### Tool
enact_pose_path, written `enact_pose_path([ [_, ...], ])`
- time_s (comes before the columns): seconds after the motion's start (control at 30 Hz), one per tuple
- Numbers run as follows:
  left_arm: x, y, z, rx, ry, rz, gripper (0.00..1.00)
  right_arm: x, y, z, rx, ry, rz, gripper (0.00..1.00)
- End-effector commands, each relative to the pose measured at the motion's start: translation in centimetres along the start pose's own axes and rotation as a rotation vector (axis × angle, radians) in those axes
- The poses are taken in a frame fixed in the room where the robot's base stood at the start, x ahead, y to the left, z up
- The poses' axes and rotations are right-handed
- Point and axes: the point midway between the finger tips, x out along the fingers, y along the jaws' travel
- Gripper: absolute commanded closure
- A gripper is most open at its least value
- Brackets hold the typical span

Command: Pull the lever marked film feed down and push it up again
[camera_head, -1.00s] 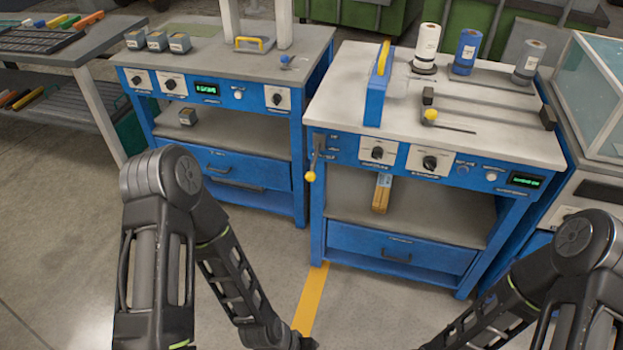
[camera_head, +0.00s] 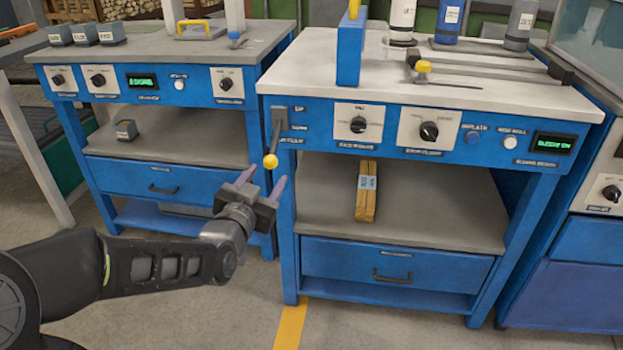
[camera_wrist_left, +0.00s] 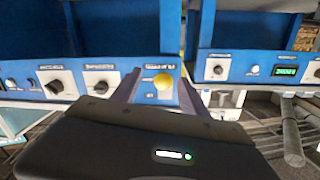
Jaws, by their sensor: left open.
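The lever, with a yellow ball knob (camera_head: 271,161), is at the left end of the front panel of the right blue bench (camera_head: 380,283). Labels that look like UP and DOWN stand beside its slot; the label below is too small to read. My left gripper (camera_head: 263,181) is open, just in front of and slightly below the knob, with its fingers pointing at the bench. In the left wrist view the knob (camera_wrist_left: 163,82) appears between the two spread fingers (camera_wrist_left: 158,92); contact cannot be told. My right gripper is out of view.
Beside the lever are a black dial (camera_head: 358,124) and a larger dial (camera_head: 429,131). A wooden block (camera_head: 366,198) lies on the shelf below. Another blue bench (camera_head: 165,185) stands to the left, with a narrow gap between the benches.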

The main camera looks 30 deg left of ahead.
Motion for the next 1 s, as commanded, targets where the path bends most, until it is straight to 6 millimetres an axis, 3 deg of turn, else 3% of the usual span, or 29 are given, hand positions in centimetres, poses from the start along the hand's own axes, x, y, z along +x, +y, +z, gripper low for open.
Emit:
enact_pose_path([
  [0.03, -0.3, -0.7, 0.1, 0.009, 0.027, -0.021, 0.48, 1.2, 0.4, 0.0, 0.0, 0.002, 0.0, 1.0],
  [0.17, -0.7, -1.6, -0.8, 0.023, 0.056, -0.042, 0.48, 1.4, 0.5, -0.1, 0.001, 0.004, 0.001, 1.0],
  [0.57, -0.3, -1.6, -0.9, 0.023, 0.054, -0.04, 0.48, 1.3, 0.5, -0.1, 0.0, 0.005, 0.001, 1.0],
  [1.0, 5.6, -1.7, -1.1, 0.023, 0.054, -0.037, 0.48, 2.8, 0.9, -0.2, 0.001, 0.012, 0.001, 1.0],
])
